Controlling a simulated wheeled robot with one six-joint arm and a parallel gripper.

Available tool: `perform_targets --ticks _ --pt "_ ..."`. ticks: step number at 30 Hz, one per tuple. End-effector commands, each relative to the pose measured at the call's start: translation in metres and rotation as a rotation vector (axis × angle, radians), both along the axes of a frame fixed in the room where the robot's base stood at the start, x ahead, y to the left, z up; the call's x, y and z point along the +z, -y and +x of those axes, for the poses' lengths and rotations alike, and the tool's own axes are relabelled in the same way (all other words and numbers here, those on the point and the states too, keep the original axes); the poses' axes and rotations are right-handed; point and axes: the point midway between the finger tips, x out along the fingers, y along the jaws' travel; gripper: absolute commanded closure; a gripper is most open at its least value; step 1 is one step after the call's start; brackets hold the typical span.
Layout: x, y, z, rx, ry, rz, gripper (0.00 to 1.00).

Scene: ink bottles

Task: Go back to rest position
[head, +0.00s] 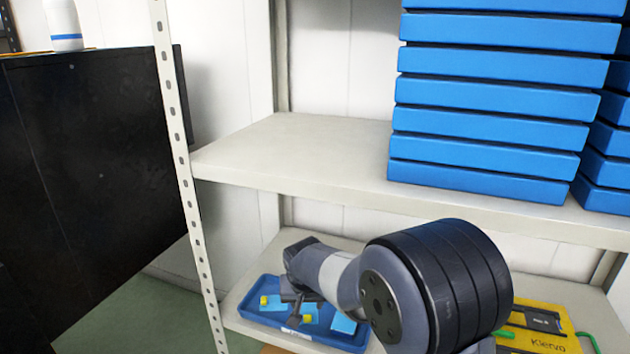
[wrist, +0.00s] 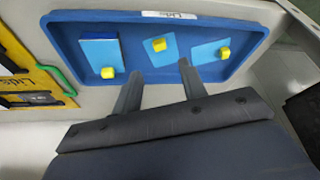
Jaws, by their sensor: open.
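My gripper (wrist: 158,85) is open and empty in the wrist view, its two fingers apart and pointing at the near edge of a blue tray (wrist: 62,50).
A shelf rack with a pale post (head: 180,140) surrounds the tray. The middle shelf (head: 290,150) holds stacked blue trays (head: 480,140) above my arm. A yellow case (head: 540,335) lies to the right on the lower shelf. A black cabinet (head: 90,160) stands at left.

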Motion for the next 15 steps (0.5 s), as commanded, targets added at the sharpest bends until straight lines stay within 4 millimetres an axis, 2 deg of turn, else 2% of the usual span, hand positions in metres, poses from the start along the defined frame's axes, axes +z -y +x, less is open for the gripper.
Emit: perform_targets --ticks 1,6,12,15 --pt "-0.014 0.0 0.004 -0.001 -0.004 -0.002 0.6" --pt "-0.046 0.0 0.017 -0.001 -0.003 -0.002 0.6" --pt "-0.077 0.0 0.03 -0.001 -0.002 -0.002 0.6" --pt "-0.086 -0.001 0.032 0.0 0.0 -0.001 0.6"
